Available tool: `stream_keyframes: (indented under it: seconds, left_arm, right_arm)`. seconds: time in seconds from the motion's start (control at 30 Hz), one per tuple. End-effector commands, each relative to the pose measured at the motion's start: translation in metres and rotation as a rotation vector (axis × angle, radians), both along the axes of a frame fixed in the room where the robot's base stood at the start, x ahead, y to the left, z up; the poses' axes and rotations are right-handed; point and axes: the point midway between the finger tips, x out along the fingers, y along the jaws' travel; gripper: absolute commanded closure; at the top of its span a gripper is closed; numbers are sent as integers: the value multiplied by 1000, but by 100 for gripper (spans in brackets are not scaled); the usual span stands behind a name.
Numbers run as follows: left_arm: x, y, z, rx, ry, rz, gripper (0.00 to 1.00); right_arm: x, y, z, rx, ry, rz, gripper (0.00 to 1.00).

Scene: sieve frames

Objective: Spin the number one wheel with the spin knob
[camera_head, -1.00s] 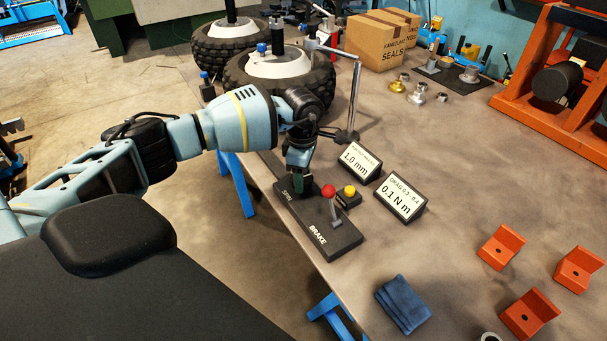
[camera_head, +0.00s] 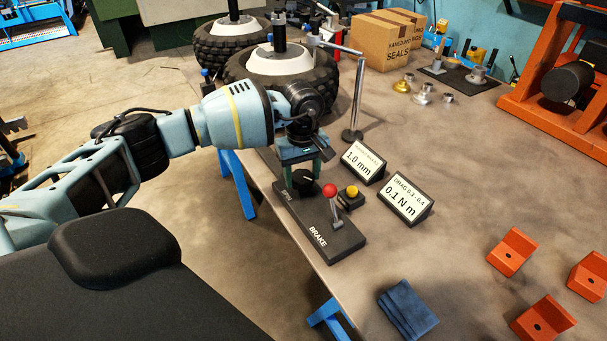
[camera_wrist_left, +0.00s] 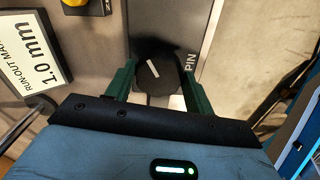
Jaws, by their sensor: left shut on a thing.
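The black spin knob (camera_head: 306,184) with a white pointer line stands at the far end of the dark control panel (camera_head: 318,228). It also shows in the left wrist view (camera_wrist_left: 155,76), beside the partly hidden SPIN lettering. My left gripper (camera_head: 303,176) comes down over it from above, its green fingers shut on the knob's two sides; the wrist view shows both fingers (camera_wrist_left: 158,84). Two black-tyred wheels with white hubs stand at the back, a nearer one (camera_head: 318,86) and a farther one (camera_head: 207,52). No number is readable on either. My right gripper is out of view.
On the panel stands a red-balled brake lever (camera_head: 330,190), with a yellow button (camera_head: 351,191) beside it. Two displays read 1.0 mm (camera_head: 362,162) and 0.1 N m (camera_head: 405,198). A metal stand (camera_head: 355,105) rises behind my gripper. A blue cloth (camera_head: 407,308) lies in front.

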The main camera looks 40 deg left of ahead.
Motion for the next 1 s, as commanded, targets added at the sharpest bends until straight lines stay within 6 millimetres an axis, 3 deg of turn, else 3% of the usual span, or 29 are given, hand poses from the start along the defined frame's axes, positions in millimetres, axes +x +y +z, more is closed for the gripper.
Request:
stream_keyframes:
  seconds: [0.4,0.97,1.0]
  left_arm:
    - [-1,0,-1,1,3,-186,70]
    - [-1,0,-1,1,3,-210,70]
    - [-1,0,-1,1,3,-210,42]
  right_arm:
    - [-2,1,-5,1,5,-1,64]
    - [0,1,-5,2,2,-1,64]
    - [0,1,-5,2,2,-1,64]
